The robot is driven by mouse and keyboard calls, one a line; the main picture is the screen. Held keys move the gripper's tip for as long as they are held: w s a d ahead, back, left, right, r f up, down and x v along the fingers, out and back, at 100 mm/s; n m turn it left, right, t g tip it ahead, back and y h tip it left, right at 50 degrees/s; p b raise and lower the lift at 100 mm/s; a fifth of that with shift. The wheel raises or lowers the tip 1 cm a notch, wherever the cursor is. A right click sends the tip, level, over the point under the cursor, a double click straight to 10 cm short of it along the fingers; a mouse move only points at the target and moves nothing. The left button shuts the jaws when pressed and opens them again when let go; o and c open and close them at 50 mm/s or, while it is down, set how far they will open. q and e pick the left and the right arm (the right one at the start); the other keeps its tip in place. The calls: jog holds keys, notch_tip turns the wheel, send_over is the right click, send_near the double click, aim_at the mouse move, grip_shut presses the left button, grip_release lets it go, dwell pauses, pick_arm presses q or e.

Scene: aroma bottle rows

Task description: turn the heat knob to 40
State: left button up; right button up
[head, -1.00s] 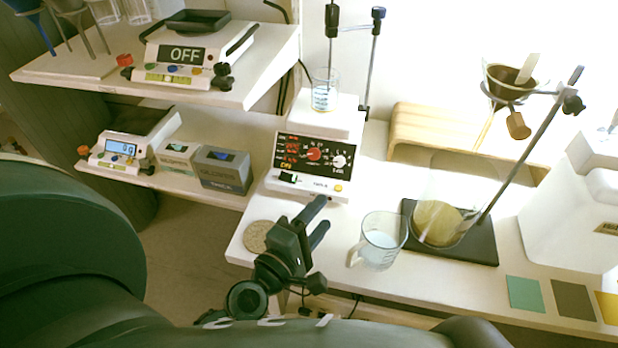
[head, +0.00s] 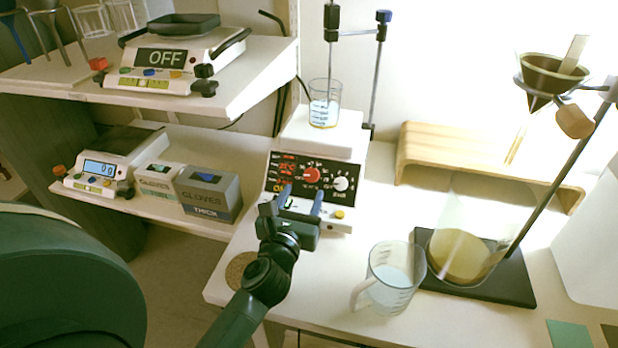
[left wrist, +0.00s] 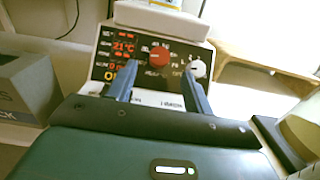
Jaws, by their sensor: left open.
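The white hotplate (head: 335,213) stands on the bench with a dark front panel facing me. The panel carries a red knob (head: 311,175), which looks like the heat knob, and a white knob (head: 340,184) to its right. In the left wrist view the red knob (left wrist: 158,57) shows between my finger lines, beside a red display (left wrist: 123,48) reading about 21°C. The dial markings are too small to read. My left gripper (head: 302,191) is open and empty, just in front of the panel, apart from the red knob. My right gripper is out of view.
A beaker (head: 324,103) stands on the hotplate top. A measuring jug (head: 390,280) and a flask (head: 462,250) on a black stand base are to the right. Glove boxes (head: 208,193) and a scale (head: 100,170) sit on the lower left shelf. A wooden riser (head: 430,148) stands behind.

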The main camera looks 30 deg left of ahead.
aim_at(311, 176)
pick_arm(q)
jog(key=x, duration=0.6)
jog(key=shift+c, duration=0.2)
jog(key=c, duration=0.9)
